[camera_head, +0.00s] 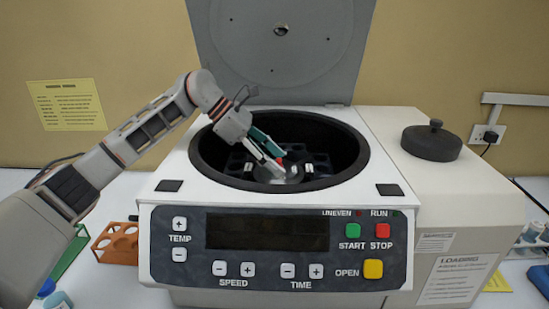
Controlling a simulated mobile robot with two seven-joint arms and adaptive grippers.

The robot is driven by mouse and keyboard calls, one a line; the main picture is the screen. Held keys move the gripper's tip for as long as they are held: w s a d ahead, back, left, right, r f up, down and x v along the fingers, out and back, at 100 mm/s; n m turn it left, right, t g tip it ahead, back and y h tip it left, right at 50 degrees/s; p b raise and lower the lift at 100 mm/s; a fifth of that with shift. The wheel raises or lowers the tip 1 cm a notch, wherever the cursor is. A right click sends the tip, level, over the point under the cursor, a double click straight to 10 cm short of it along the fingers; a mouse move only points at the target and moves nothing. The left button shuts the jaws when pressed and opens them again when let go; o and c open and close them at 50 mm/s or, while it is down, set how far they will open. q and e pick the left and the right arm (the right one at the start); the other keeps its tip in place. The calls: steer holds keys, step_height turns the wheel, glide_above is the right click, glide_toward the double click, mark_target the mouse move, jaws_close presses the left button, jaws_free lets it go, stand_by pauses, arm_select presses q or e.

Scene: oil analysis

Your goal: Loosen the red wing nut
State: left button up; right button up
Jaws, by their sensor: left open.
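The centrifuge (160,225) stands in the middle with its lid (280,60) raised at the back. Inside its round black bowl (345,140) is a dark rotor with several slots. The red wing nut (281,161) shows as a small red spot at the rotor's middle, mostly hidden by my left gripper. My left gripper (282,170) reaches down into the bowl from the upper left, with its fingers open at the nut. I cannot tell whether the fingers touch it. My right gripper is out of view.
A black round cover with a knob (431,143) sits on the white housing at the right. An orange rack (118,243) and a green rack (70,255) are at the lower left. Tubes (530,235) stand at the right edge. The raised lid closes off the space behind the bowl.

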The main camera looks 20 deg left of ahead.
arm_select(q)
steer(key=c, duration=1.1)
steer(key=shift+c, duration=0.2)
